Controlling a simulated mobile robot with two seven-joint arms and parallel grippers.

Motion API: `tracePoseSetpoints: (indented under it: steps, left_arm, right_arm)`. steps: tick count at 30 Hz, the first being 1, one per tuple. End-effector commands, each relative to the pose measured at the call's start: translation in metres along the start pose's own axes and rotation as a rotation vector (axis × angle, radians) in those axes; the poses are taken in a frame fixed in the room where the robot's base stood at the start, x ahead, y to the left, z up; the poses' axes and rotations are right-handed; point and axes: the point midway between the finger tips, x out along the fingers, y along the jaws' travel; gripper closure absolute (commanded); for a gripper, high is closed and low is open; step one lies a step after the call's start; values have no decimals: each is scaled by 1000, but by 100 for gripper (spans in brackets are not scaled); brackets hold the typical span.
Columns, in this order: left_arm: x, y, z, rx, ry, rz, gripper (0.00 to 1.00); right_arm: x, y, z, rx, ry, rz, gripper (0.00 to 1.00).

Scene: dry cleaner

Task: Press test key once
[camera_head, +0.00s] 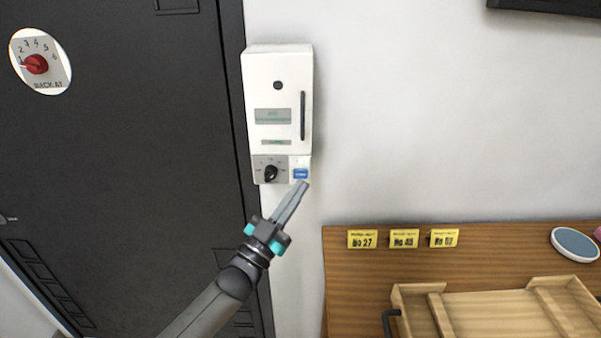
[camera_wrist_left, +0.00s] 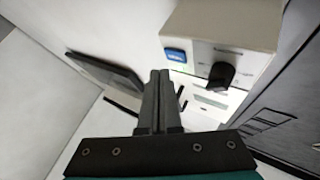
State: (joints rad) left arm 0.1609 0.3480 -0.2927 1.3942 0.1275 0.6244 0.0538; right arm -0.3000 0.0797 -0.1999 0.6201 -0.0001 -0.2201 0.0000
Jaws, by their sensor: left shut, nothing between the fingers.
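A white wall box (camera_head: 280,100) hangs on the wall beside the dark door. On its lower panel sit a black rotary knob (camera_head: 271,173) and a blue key (camera_head: 300,174) with a label too small to read. My left gripper (camera_head: 304,185) is shut and empty, its tips just below the blue key in the head view. In the left wrist view the fingertips (camera_wrist_left: 159,74) are left of and slightly below the blue key (camera_wrist_left: 176,55); I cannot tell whether they touch it. The black knob (camera_wrist_left: 221,75) is right of the key. My right gripper is not in view.
A dark door (camera_head: 120,130) with a red-knob dial (camera_head: 38,64) is at left. A wooden counter (camera_head: 350,290) at lower right carries yellow number tags (camera_head: 404,238), a wooden tray (camera_head: 490,312) and a round grey-blue dish (camera_head: 574,244).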

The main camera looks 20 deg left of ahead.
Motion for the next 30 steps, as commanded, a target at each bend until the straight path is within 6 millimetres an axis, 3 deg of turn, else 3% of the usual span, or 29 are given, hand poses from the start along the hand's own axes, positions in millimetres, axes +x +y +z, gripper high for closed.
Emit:
tracePoseSetpoints:
  steps: [12, 30]
  left_arm:
    - [-27, 20, -22, -2, 1, -1, 100]
    - [-30, 22, -23, 0, 1, 0, 100]
  right_arm:
    - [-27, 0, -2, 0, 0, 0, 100]
    - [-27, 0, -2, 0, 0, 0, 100]
